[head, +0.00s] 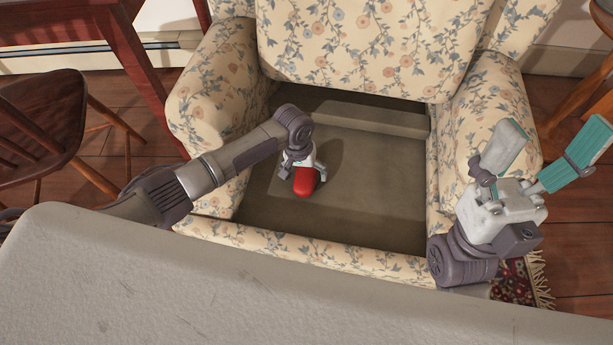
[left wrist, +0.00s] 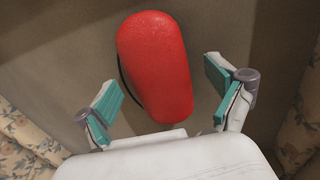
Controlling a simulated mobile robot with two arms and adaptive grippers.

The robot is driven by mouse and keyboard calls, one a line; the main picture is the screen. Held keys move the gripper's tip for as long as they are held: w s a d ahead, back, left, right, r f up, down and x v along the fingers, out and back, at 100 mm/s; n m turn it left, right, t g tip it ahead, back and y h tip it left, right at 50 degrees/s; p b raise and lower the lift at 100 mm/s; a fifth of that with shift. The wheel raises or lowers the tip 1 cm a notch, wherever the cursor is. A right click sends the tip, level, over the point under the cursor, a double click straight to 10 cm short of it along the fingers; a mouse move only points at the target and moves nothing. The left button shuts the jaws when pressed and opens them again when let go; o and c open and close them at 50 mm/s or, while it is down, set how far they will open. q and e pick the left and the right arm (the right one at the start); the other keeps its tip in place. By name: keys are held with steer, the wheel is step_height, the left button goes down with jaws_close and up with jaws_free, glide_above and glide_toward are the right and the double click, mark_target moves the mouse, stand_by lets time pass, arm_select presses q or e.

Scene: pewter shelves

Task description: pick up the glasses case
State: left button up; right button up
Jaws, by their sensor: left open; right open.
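The glasses case is a red, rounded, oblong case (head: 305,181) lying on the grey-brown seat of the armchair. In the left wrist view the case (left wrist: 154,62) fills the upper middle, its near end reaching between the fingers. My left gripper (head: 303,165) is over the seat at the case, partly hidden by its own arm in the head view. In the left wrist view its teal-padded fingers (left wrist: 163,100) are open, one on each side of the case with a gap showing. My right gripper (head: 532,172) is open and empty above the chair's right arm.
The floral armchair (head: 360,45) has raised arms and a back around the seat. The seat (head: 370,190) is otherwise clear. A wooden chair (head: 40,120) and a red-brown table leg (head: 135,60) stand at the left. A patterned rug (head: 520,285) lies at the lower right.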

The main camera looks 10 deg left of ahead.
arm_select(q)
steer(key=shift+c, duration=0.2)
steer(key=c, duration=1.2)
steer(key=shift+r, duration=0.1)
steer(key=shift+c, duration=0.2)
